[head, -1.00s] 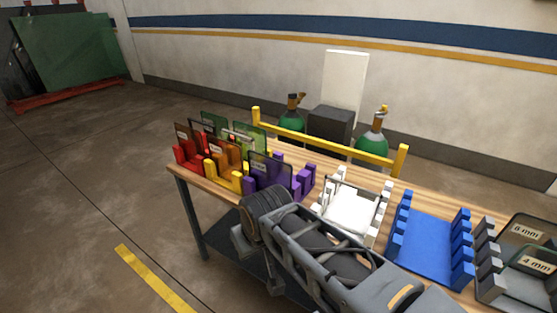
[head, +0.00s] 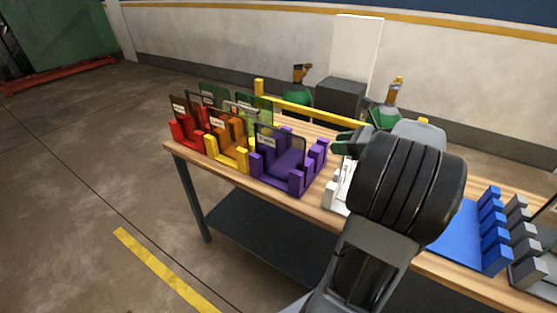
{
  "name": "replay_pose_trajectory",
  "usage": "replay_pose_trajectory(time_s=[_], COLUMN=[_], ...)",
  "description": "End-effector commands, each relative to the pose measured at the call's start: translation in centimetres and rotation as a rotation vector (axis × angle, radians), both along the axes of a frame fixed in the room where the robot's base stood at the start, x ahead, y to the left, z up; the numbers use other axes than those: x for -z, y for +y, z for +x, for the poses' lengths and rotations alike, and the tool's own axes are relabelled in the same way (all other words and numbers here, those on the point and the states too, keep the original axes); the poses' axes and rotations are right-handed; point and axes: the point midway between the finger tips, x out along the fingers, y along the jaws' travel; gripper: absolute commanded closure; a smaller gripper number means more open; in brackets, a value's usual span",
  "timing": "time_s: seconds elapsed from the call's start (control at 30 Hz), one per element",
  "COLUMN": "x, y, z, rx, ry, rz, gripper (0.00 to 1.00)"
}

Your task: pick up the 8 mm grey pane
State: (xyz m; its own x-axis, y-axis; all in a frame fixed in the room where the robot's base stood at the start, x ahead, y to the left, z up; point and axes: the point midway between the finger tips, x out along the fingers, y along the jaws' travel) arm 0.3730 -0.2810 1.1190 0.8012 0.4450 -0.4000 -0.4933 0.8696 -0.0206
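A grey see-through pane (head: 284,146) stands upright in the purple rack (head: 290,175) on the wooden table. Its label is too small to read, so I cannot tell whether it is the 8 mm one. Another grey-framed pane stands farther back, partly hidden. My gripper (head: 345,142) shows only in part, to the right of the purple rack, behind my thick dark wrist. I cannot make out its finger gap or anything held in it.
A red rack (head: 187,134) and a yellow rack (head: 228,156) with brown and orange panes stand at left, green panes behind. A white rack (head: 338,192) is partly hidden by my arm. Blue (head: 465,225) and grey racks (head: 522,232) are at right. A yellow rail (head: 310,112) runs behind the table.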

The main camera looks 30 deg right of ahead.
Motion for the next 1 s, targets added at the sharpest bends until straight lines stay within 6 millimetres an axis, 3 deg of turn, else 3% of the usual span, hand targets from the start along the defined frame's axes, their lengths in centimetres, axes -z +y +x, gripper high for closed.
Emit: replay_pose_trajectory(time_s=[0.4,0.73,1.0], x=[2.5,3.4,4.8], y=[2.3,3.1,4.4], z=[5.3,7.1,10.0], rx=[0.021,0.023,0.02], ry=[-0.008,-0.006,-0.006], rz=[0.032,0.031,0.029], gripper=[0.62,0.62,0.62])
